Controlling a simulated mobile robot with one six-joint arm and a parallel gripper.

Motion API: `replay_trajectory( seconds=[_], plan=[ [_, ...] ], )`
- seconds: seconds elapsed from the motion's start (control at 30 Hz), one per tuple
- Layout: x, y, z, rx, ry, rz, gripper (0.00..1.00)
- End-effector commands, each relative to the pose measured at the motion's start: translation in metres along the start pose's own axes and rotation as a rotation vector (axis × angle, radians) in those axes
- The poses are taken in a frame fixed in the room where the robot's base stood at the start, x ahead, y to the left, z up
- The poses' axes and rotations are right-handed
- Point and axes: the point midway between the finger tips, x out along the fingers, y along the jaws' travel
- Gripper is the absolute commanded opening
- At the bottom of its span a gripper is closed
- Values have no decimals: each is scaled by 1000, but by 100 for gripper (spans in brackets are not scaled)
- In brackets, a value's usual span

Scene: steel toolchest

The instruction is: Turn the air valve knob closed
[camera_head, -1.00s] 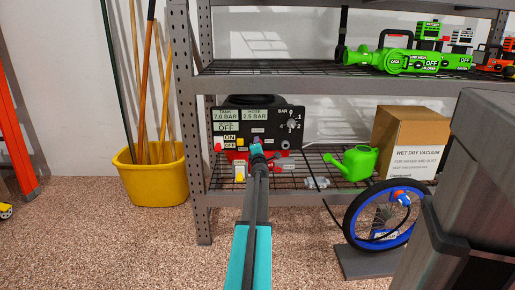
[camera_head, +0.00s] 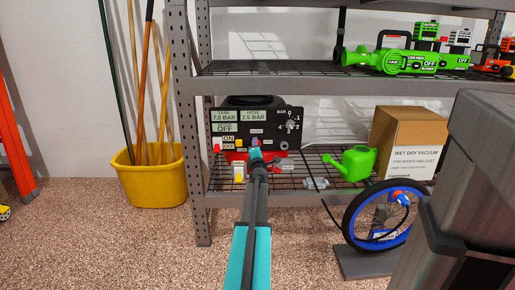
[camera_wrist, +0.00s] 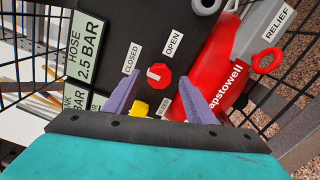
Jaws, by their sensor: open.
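The air valve knob (camera_wrist: 158,76) is a small red octagonal knob with a white mark on its dark panel, between the labels CLOSED and OPEN. The mark lies toward the left side of the knob in the wrist view; which label it points at I cannot tell. My gripper (camera_wrist: 158,98) has its two purple fingers apart, one on each side of and below the knob, with nothing held. Contact with the knob is not visible. In the head view my gripper (camera_head: 256,152) is in front of the compressor panel (camera_head: 272,122) and hides the knob.
A yellow part (camera_wrist: 140,108) shows between the fingers. A red tank (camera_wrist: 208,72) and a red ring (camera_wrist: 267,61) by the RELIEF label lie to the right. A green watering can (camera_head: 354,163) and cardboard box (camera_head: 408,143) share the wire shelf. A yellow bucket (camera_head: 150,180) stands left.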

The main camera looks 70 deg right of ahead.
Motion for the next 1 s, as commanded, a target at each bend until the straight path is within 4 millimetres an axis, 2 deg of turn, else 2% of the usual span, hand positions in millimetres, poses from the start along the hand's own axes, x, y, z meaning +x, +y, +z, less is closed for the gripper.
replay_trajectory(
  seconds=[0.1, 1.0],
  plan=[
    [-14, 0, 1, 0, 0, 0, 50],
    [-94, -1, 4, 0, -3, -2, 50]
  ],
)
